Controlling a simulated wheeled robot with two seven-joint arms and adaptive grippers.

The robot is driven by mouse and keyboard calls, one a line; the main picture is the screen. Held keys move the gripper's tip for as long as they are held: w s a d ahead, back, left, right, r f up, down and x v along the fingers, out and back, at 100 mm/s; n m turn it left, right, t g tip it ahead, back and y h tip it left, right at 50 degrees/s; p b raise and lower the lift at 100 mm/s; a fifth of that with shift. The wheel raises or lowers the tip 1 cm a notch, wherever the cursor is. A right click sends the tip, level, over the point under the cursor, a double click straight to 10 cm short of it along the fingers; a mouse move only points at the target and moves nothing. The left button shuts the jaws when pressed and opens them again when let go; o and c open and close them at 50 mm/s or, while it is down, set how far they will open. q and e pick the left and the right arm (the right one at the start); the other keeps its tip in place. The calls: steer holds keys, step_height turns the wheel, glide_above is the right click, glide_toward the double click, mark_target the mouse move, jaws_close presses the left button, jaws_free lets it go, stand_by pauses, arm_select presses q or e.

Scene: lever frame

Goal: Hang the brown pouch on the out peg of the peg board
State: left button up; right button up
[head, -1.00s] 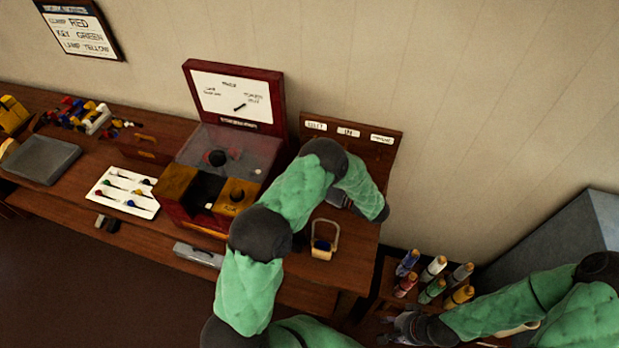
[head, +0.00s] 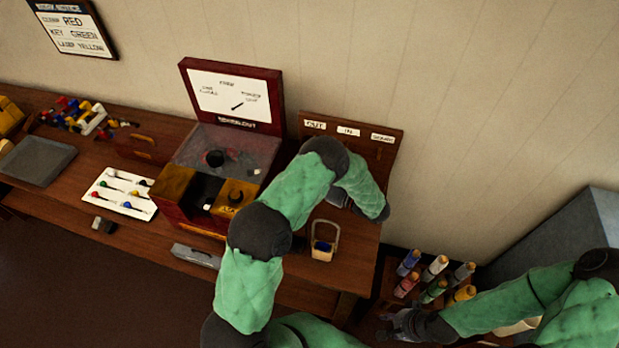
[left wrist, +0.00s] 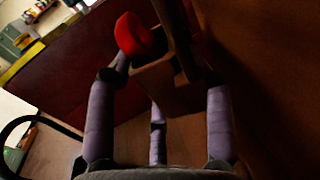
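A brown, box-like thing with an upright strap, which looks like the brown pouch (left wrist: 165,88), is between the finger ends of my left gripper (left wrist: 160,82) in the left wrist view. A red rounded thing (left wrist: 132,34) is beside its top. The fingers are spread around it; whether they press on it is unclear. In the head view my left arm hides most of that gripper and the lower part of the peg board (head: 390,128). My right gripper (head: 393,323) is low at the right, fingers apart, empty.
A dark red box with a raised lid (head: 230,95) stands left of my arm. Several coloured bottles (head: 435,268) stand beyond the table's right end, near my right gripper.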

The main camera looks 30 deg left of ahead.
arm_select(q)
steer(key=o, duration=0.4)
steer(key=shift+c, duration=0.2)
steer(key=d, duration=0.8)
